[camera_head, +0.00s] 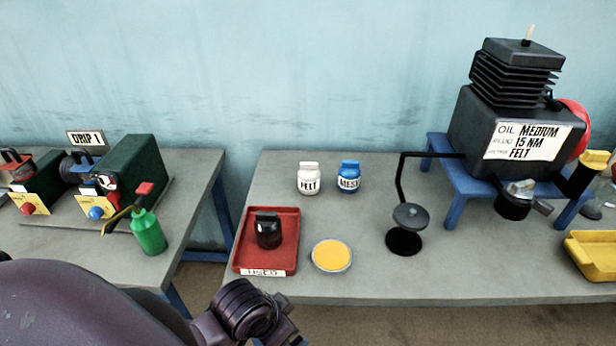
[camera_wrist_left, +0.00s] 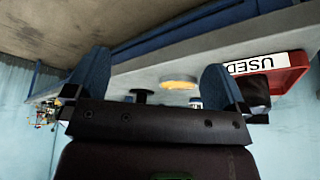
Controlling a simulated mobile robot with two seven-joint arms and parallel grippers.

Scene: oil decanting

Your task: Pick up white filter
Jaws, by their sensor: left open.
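The white filter (camera_head: 308,178), a small white canister labelled FELT, stands upright at the back of the middle table. A blue canister labelled MESH (camera_head: 348,177) stands just right of it. My left arm comes in at the bottom left of the head view, its wrist low at the table's front edge, well short of the filter. In the left wrist view my left gripper (camera_wrist_left: 155,82) has its two blue fingers wide apart with nothing held between them. The filter cannot be made out clearly there. My right gripper is not in view.
A red USED tray (camera_head: 283,222) holds a dark canister (camera_head: 268,230). Right of it are a yellow-topped round dish (camera_head: 331,255) and a black stand (camera_head: 404,241). A dark engine (camera_head: 505,125) sits on a blue stand. A green oil can (camera_head: 148,232) is on the left table.

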